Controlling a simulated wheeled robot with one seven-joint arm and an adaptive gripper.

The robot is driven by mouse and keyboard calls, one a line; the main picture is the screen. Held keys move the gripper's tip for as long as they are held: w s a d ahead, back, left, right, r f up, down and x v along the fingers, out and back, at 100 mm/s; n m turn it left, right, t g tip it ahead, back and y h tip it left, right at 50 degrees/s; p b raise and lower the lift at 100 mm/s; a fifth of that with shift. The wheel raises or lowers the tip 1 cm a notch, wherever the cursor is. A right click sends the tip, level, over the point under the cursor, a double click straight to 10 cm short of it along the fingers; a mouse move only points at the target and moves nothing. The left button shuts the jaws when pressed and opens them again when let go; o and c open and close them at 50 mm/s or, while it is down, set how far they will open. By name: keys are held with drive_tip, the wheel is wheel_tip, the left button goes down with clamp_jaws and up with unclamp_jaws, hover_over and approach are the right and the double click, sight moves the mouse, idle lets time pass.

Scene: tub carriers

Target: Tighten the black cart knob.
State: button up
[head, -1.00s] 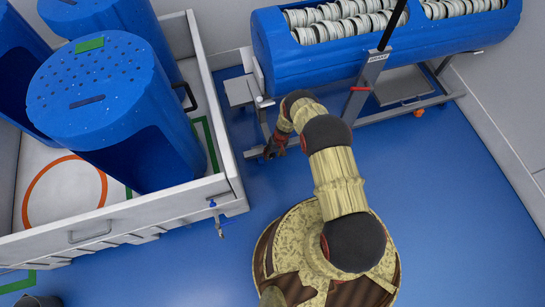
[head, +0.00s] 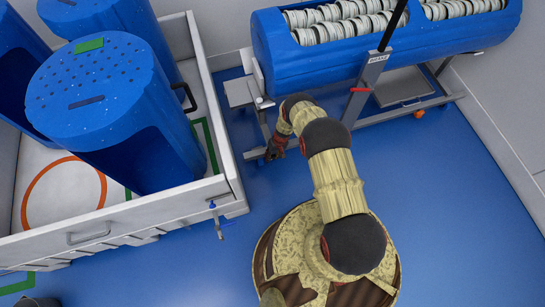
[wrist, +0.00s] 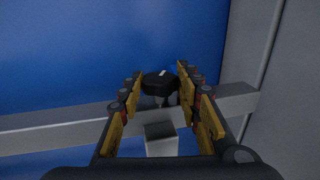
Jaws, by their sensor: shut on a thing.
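The black knob (wrist: 158,84) with a small white mark shows in the wrist view, on a thin stem above a grey square post on the cart's grey frame bar (wrist: 75,130). My gripper (wrist: 158,88) is shut on the knob, with one yellow-padded finger on each side of it. In the head view my gripper (head: 274,150) is low at the left end of the grey cart frame (head: 372,118). The knob is hidden there behind my gripper. The cart carries a long blue tub (head: 330,64) filled with rows of white ringed pieces.
Blue floor is clear right of my arm.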

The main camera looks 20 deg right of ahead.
drive_tip(key=shift+c, duration=1.4)
drive_tip(key=shift+d, duration=0.1)
drive_tip(key=y, duration=0.2)
drive_tip(key=shift+d+f+y, duration=0.15)
drive_tip(key=shift+y, duration=0.25)
drive_tip(key=shift+f+y, duration=0.1)
drive_tip(key=shift+y, duration=1.6)
drive_tip(key=shift+d+y, duration=0.1)
drive_tip(key=shift+y, duration=0.6)
drive_tip(key=o, duration=1.2)
drive_tip(key=shift+c, duration=0.2)
drive_tip(key=v, duration=1.2)
